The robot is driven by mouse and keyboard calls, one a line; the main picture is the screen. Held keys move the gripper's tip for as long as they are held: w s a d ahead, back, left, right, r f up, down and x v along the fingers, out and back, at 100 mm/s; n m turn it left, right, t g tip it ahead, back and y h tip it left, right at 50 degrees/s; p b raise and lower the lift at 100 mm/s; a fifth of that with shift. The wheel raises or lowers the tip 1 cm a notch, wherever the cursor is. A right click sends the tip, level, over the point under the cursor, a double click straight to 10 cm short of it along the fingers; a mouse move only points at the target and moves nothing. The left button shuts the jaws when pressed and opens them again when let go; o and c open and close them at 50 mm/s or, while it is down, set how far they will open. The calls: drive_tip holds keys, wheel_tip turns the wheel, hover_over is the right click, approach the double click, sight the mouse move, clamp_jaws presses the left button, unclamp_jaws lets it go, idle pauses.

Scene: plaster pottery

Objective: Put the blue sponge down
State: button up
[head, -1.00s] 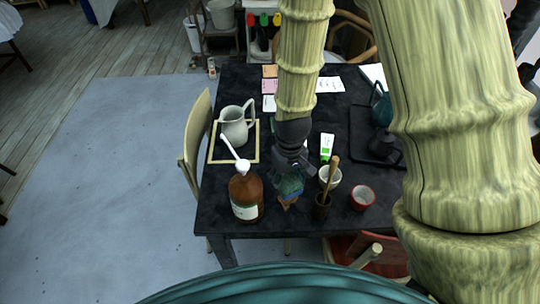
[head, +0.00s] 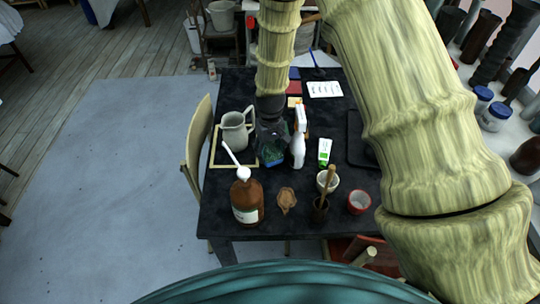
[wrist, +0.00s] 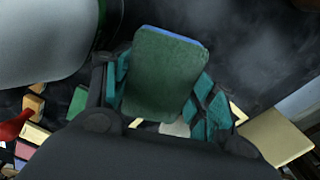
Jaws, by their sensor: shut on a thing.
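My gripper (head: 271,152) is over the dark table, between the pitcher and the white spray bottle. It is shut on the blue sponge (head: 273,162), which shows only as a small blue and green patch below the fingers in the head view. In the wrist view the sponge (wrist: 163,75) has a broad dark green face and a blue edge at its far end. The teal fingers of my gripper (wrist: 162,95) are on either side of it. I cannot tell whether the sponge touches the table.
The grey-white pitcher (head: 234,131) stands on a wood-edged board (head: 217,163) to the left. The spray bottle (head: 299,148) is close on the right. A brown pump bottle (head: 246,200), a brown leaf-shaped piece (head: 286,199) and a red cup (head: 359,201) stand nearer. Bare table (head: 275,222) shows in front.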

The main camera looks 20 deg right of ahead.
sight(270, 157)
drive_tip(key=shift+f+p, duration=0.6)
drive_tip(key=shift+f, duration=1.1)
drive_tip(key=o, duration=1)
drive_tip(key=shift+f, duration=0.1)
drive_tip(key=shift+o, duration=0.2)
drive_tip(key=shift+r+b, duration=1.45)
drive_tip(key=shift+r, duration=4.7)
